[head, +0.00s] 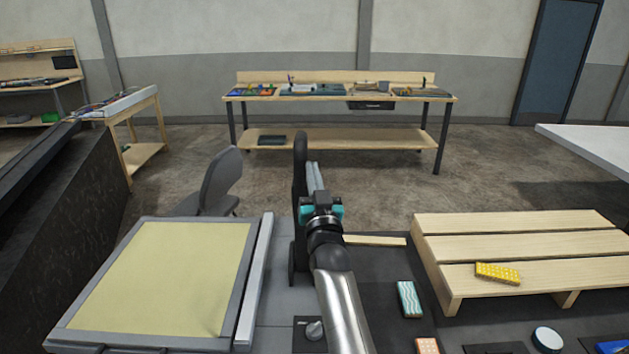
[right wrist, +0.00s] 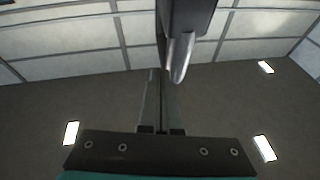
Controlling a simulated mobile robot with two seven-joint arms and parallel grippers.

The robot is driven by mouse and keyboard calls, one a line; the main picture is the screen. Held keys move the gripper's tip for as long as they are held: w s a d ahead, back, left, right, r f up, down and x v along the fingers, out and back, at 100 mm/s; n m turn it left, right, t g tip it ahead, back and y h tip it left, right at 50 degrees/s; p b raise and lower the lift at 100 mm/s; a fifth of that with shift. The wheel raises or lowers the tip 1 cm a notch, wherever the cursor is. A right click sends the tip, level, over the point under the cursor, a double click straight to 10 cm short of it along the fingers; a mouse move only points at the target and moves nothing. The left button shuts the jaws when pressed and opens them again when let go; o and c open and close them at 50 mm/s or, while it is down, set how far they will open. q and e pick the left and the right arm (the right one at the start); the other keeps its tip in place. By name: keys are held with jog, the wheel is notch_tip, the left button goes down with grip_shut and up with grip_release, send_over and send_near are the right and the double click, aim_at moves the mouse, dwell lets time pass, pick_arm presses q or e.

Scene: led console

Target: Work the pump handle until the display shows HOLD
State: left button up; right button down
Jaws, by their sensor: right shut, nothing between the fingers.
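A tall black upright lever (head: 299,180), which looks like the pump handle, stands at the middle of the console. My right gripper (head: 314,170) points away from me and is shut and empty, close beside the lever's right side; I cannot tell if they touch. In the right wrist view its closed fingers (right wrist: 160,105) point up the picture, with a dark block and rounded metal tip (right wrist: 182,55) close by. A large pale yellow panel (head: 165,275) in a grey frame lies to the left. No lettering shows on it, and I see no HOLD. My left gripper is out of view.
A black plate with a grey knob (head: 314,329) sits near my right forearm. A slatted wooden stand (head: 520,245) bears a yellow dotted block (head: 497,272). A teal wavy block (head: 409,299) lies left of it. A grey chair (head: 215,183) stands behind the panel.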

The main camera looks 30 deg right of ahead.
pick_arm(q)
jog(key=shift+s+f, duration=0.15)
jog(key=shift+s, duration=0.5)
pick_arm(e)
jog(key=shift+v, duration=1.05)
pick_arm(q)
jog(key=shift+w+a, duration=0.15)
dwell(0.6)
